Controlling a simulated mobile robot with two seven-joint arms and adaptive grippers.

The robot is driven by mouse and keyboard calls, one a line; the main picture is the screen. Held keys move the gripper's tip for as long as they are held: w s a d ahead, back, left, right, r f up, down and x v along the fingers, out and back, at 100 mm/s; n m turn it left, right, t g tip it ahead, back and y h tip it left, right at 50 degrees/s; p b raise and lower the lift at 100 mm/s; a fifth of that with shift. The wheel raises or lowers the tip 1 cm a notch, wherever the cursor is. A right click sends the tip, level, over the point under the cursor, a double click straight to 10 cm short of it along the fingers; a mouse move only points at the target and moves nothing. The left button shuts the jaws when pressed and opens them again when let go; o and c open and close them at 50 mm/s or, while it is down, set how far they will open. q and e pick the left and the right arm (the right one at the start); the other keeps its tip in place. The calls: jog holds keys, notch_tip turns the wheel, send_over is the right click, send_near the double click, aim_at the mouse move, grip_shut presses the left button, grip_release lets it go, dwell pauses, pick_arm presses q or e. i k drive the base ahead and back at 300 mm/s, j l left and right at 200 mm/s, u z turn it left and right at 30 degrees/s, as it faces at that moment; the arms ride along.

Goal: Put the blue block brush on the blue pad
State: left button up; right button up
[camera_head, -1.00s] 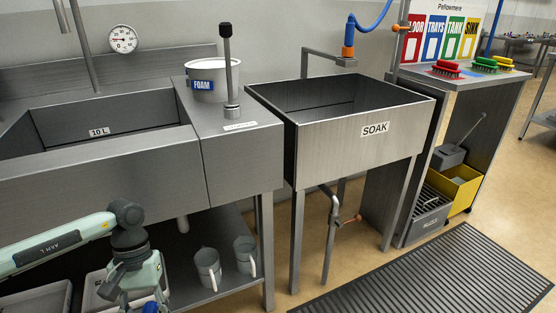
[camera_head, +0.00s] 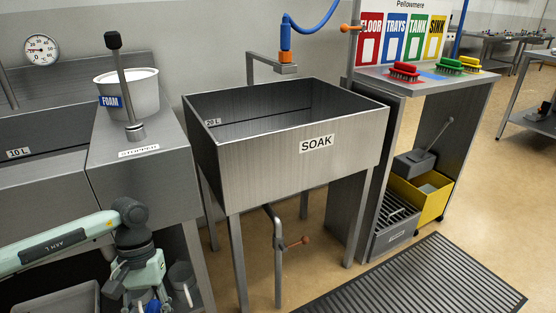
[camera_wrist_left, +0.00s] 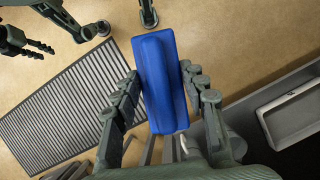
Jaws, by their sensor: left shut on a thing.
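The blue block brush (camera_wrist_left: 158,85) lies between the fingers of my left gripper (camera_wrist_left: 161,80) in the left wrist view, its smooth blue back facing the camera. My left gripper (camera_head: 148,298) is shut on it. In the head view only a bit of blue brush (camera_head: 152,306) shows at the bottom edge.
The SOAK sink (camera_head: 285,150) stands between my left gripper and the brush stand (camera_head: 437,84). Red (camera_head: 404,71), green (camera_head: 448,65) and yellow (camera_head: 470,64) brushes sit on the stand. A yellow bin (camera_head: 425,197) is below. A ribbed mat (camera_head: 415,280) covers clear floor in front.

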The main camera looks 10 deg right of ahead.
aim_at(426, 75)
jog(key=i+l, duration=0.15)
jog(key=l, duration=0.35)
jog(key=i+l+z, duration=0.1)
jog(key=l, duration=0.4)
jog(key=i+l, duration=0.2)
jog(key=l, duration=0.3)
jog(key=i+l+z, duration=0.1)
jog(key=l, duration=0.4)
jog(key=i+l, duration=0.2)
jog(key=l, duration=0.25)
jog(key=i+l+z, duration=0.15)
jog(key=l, duration=0.35)
jog(key=i+l, duration=0.25)
jog(key=l, duration=0.2)
jog(key=i+l+z, duration=0.1)
jog(key=l, duration=0.35)
jog(key=i, duration=0.1)
